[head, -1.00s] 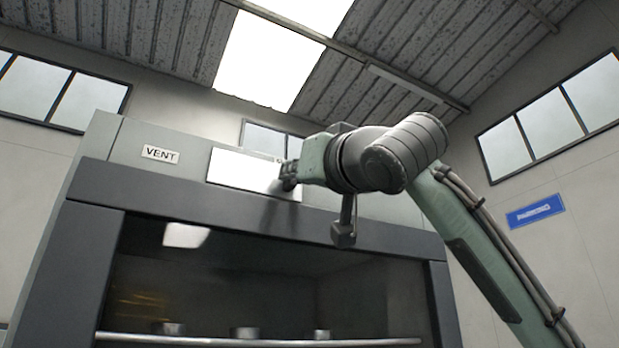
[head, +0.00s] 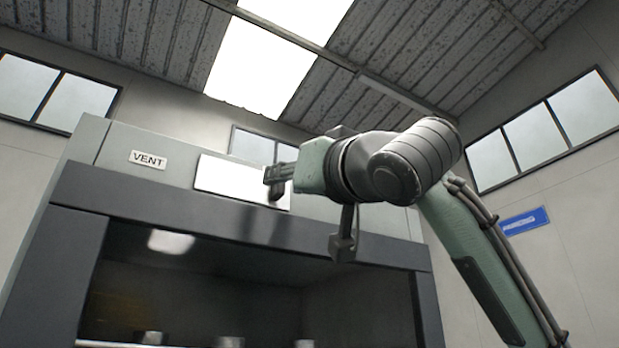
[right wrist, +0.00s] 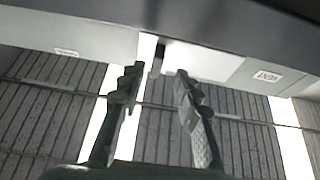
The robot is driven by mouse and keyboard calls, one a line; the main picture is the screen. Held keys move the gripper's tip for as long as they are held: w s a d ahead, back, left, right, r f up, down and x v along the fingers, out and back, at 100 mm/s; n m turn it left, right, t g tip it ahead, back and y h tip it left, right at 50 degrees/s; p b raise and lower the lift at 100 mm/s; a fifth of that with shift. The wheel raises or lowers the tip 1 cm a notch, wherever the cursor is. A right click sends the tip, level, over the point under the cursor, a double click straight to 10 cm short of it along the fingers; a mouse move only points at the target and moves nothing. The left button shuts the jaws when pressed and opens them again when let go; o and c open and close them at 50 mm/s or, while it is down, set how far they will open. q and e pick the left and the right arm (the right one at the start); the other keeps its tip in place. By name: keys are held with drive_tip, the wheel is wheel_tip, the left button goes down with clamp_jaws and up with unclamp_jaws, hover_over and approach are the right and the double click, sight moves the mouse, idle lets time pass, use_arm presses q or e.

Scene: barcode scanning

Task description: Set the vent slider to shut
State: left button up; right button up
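The VENT label (head: 147,160) is on the upper front of a grey cabinet, left of a bright white panel (head: 218,176). My right gripper (head: 273,182) is in front of the panel's right end. In the right wrist view the scene looks inverted, with the VENT label (right wrist: 267,77) at the right. There my right gripper (right wrist: 156,74) is open, its fingers apart. A small dark knob (right wrist: 158,58) stands at the white panel, just beyond the fingertips and between their lines. I cannot tell whether either finger touches it. My left gripper is not in view.
A dark frame (head: 230,222) runs below the panel, over the cabinet's opening. A blue sign (head: 525,221) hangs on the right wall. The space left of my gripper along the panel looks clear.

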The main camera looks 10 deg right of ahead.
drive_tip(key=v, duration=0.9)
drive_tip(key=shift+f, duration=0.1)
